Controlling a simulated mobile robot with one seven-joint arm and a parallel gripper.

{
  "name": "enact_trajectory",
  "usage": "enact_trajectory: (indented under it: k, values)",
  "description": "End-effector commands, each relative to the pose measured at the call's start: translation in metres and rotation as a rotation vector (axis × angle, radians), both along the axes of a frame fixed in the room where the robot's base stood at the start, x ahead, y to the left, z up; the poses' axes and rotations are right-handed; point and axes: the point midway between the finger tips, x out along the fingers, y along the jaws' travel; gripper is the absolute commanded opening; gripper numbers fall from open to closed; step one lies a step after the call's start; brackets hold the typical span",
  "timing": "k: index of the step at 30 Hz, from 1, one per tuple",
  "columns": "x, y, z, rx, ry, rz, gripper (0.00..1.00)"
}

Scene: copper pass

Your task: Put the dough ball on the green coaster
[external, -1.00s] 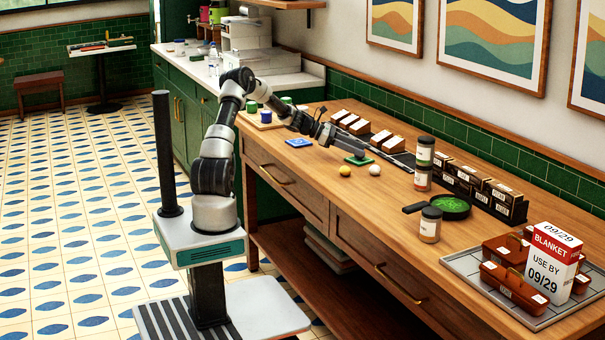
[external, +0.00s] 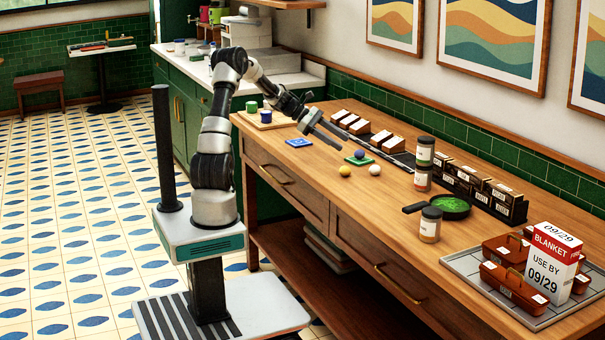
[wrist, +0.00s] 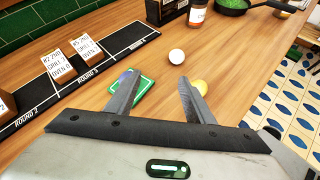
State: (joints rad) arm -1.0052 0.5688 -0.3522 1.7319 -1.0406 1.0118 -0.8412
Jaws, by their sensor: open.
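The green coaster (external: 352,160) lies flat on the wooden counter, with a small blue ball (external: 360,154) on it. In the wrist view the coaster (wrist: 146,88) is partly hidden behind my left finger. A pale white ball (external: 375,169), the likeliest dough ball by colour, sits on the bare counter just right of the coaster; it also shows in the wrist view (wrist: 176,56). A yellow ball (external: 345,170) sits in front of the coaster, partly behind my right finger in the wrist view (wrist: 201,88). My gripper (external: 336,139) is open and empty, above the counter left of the coaster.
A blue coaster (external: 299,142) lies farther left, near a wooden board (external: 265,123) with small cups. Labelled blocks (external: 382,138) stand on a dark strip along the back. The front counter is fairly clear.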

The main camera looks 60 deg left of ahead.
Motion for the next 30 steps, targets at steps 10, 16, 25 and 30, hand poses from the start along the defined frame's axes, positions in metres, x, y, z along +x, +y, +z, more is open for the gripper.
enact_trajectory:
  k: [10, 16, 25, 30]
  values:
    - [-0.133, -0.175, 0.057, 0.888, -0.157, -0.868, 0.48]
    - [-0.222, -0.203, 0.078, 1.317, -0.342, -1.301, 0.48]
    - [-0.283, -0.202, 0.081, 1.658, -0.542, -1.639, 0.48]
    - [-0.287, -0.201, 0.080, 1.684, -0.557, -1.668, 0.48]
